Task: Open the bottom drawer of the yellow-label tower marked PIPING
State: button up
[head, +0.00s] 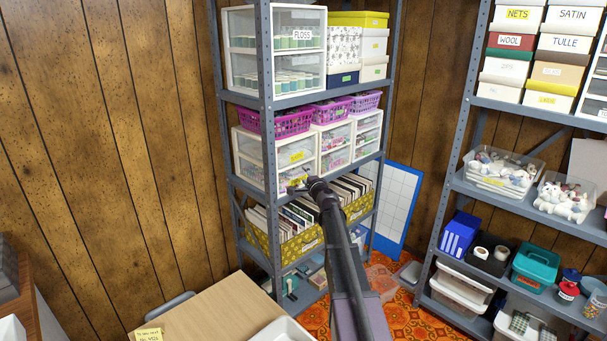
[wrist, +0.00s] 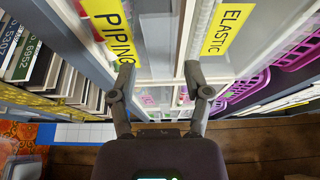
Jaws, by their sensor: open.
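The yellow-label tower (head: 245,158) is a white-framed, clear-fronted drawer unit on the middle shelf of the grey rack. Its lower drawer bears the yellow PIPING label (wrist: 108,24), and its upper drawer bears the yellow ELASTIC label (wrist: 227,30). Both drawers look closed. My gripper (head: 302,186) is at the tower's lower front, partly covering the lower label in the head view. In the wrist view my gripper (wrist: 158,68) is open and empty, one fingertip by the PIPING label and the other towards ELASTIC. Whether the fingertips touch the front is unclear.
Purple baskets (head: 288,124) sit on top of the towers, with more drawer towers (head: 334,146) to the right. Below is a patterned yellow box (head: 299,246) of upright folders. A wooden table (head: 215,311) stands in front. A second rack (head: 446,190) stands at right.

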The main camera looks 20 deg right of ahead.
jog(key=shift+w+d, duration=0.1)
jog(key=shift+w, duration=1.3)
jog(key=shift+s, duration=0.1)
grip_shut()
